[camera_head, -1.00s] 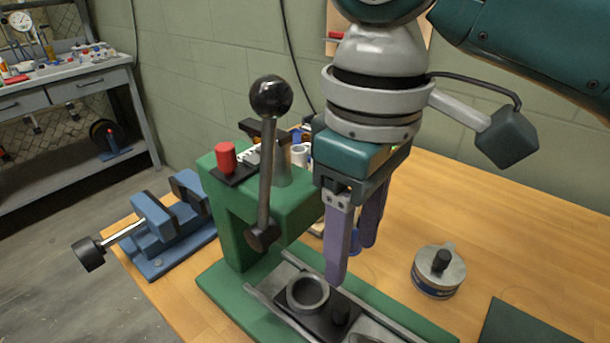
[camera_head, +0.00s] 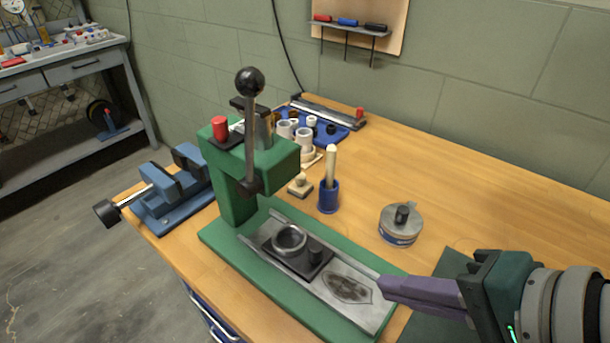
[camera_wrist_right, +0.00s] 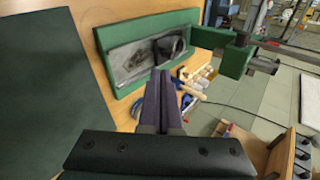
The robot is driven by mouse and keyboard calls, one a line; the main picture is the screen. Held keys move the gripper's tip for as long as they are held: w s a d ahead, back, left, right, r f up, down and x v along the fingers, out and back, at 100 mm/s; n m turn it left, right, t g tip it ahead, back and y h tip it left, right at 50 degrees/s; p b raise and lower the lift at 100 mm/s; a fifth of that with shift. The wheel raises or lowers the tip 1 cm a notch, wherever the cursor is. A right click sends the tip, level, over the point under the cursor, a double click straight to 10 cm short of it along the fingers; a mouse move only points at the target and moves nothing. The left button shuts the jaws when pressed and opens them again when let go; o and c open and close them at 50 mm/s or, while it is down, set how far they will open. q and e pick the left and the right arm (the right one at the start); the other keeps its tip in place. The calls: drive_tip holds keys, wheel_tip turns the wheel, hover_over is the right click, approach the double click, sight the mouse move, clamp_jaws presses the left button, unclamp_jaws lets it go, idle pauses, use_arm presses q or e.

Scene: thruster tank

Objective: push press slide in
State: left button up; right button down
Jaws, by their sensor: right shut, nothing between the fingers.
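The green press (camera_head: 240,165) stands on the wooden bench with its black-knobbed lever (camera_head: 251,135) upright. Its slide (camera_head: 290,262), a dark plate with a metal ring (camera_head: 289,240) and a short black knob (camera_head: 315,249), sits on the metal track (camera_head: 348,289) in front of the press column. The slide also shows in the right wrist view (camera_wrist_right: 170,46). My right gripper (camera_head: 385,287) is shut and empty, its purple fingers pointing left at the track's right end, apart from the slide. In the right wrist view its fingers (camera_wrist_right: 162,85) are together. My left gripper is out of view.
A round metal tin (camera_head: 400,224) stands right of the press. A blue cup with a wooden handle (camera_head: 329,192) and a blue tray of small parts (camera_head: 325,128) are behind. A blue vise (camera_head: 172,198) sits at left. The bench's right rear is clear.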

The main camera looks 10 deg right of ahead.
sight(321, 256)
drive_tip(key=shift+m+h, duration=0.3)
drive_tip(key=b+x, duration=0.1)
drive_tip(key=x, duration=0.2)
drive_tip(key=b+x, duration=0.1)
drive_tip(key=x, duration=0.2)
drive_tip(key=d+x, duration=0.1)
drive_tip(key=x, duration=0.2)
drive_tip(key=shift+w+f+b, duration=0.1)
drive_tip(key=shift+f+b, duration=0.3)
drive_tip(key=shift+f, duration=0.2)
drive_tip(key=shift+w+a+r, duration=0.1)
drive_tip(key=shift+w+a, duration=0.15)
drive_tip(key=shift+w, duration=0.35)
drive_tip(key=shift+w+a+r, duration=0.1)
drive_tip(key=shift+w+a, duration=0.2)
drive_tip(key=shift+w, duration=0.25)
drive_tip(key=shift+w+a, duration=0.25)
drive_tip(key=shift+w, duration=0.35)
